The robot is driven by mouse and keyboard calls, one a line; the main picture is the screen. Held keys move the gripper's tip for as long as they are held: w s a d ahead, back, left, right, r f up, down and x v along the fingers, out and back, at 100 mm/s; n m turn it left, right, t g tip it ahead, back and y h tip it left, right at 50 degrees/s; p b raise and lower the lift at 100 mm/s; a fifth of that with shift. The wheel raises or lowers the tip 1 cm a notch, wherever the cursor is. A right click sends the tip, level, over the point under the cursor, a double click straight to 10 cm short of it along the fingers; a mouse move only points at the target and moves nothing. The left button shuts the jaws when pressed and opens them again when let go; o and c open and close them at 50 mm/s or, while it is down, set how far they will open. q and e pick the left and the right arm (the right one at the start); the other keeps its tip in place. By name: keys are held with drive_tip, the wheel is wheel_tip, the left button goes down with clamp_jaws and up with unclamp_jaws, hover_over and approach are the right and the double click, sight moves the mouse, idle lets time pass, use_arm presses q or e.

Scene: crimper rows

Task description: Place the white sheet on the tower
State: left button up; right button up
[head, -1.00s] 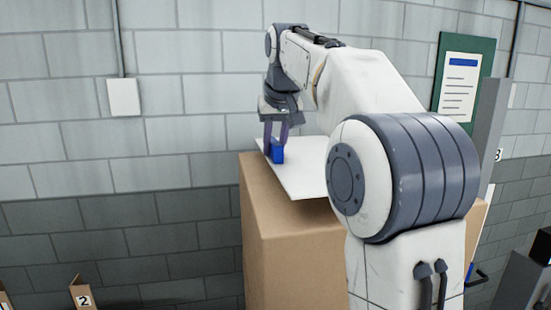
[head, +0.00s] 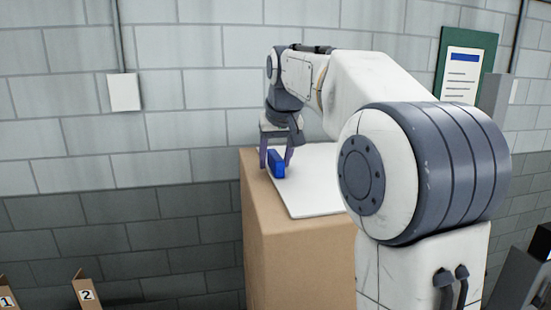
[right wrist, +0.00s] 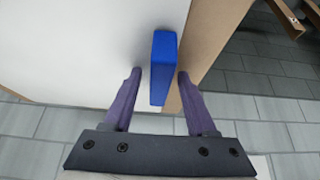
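The white sheet (head: 318,190) lies flat on top of the brown cardboard tower (head: 298,260), near its left edge. A blue block (head: 277,163) stands on the sheet as its grip. My right gripper (head: 276,166) is open, with one finger on each side of the block. In the right wrist view, gaps show between the fingers (right wrist: 159,76) and the blue block (right wrist: 163,65), and the sheet (right wrist: 80,45) borders the tower's brown edge (right wrist: 206,38). My arm hides the sheet's right part in the head view. My left gripper is not in view.
A grey block wall stands behind the tower, with a white box (head: 124,92) and a green notice board (head: 464,66) on it. Cardboard pieces marked 1 (head: 8,300) and 2 (head: 86,293) are at lower left.

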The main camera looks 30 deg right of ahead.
drive_tip(key=v, duration=1.2)
drive_tip(key=s+a+f+n+g+y, duration=0.1)
drive_tip(key=s+a+f+n, duration=0.2)
drive_tip(key=a+f, duration=0.65)
drive_tip(key=s+a+f+n+g+y, duration=0.2)
drive_tip(key=s+a+f+n, duration=0.15)
drive_tip(key=a+f, duration=0.6)
drive_tip(key=s+a+f+n+g, duration=0.2)
drive_tip(key=s+f+n, duration=0.1)
drive_tip(key=s+f, duration=1.4)
drive_tip(key=shift+s+a+f+g+h, duration=0.3)
drive_tip(key=shift+s+g, duration=0.1)
drive_tip(key=shift+s, duration=0.75)
drive_tip(key=shift+n, duration=0.25)
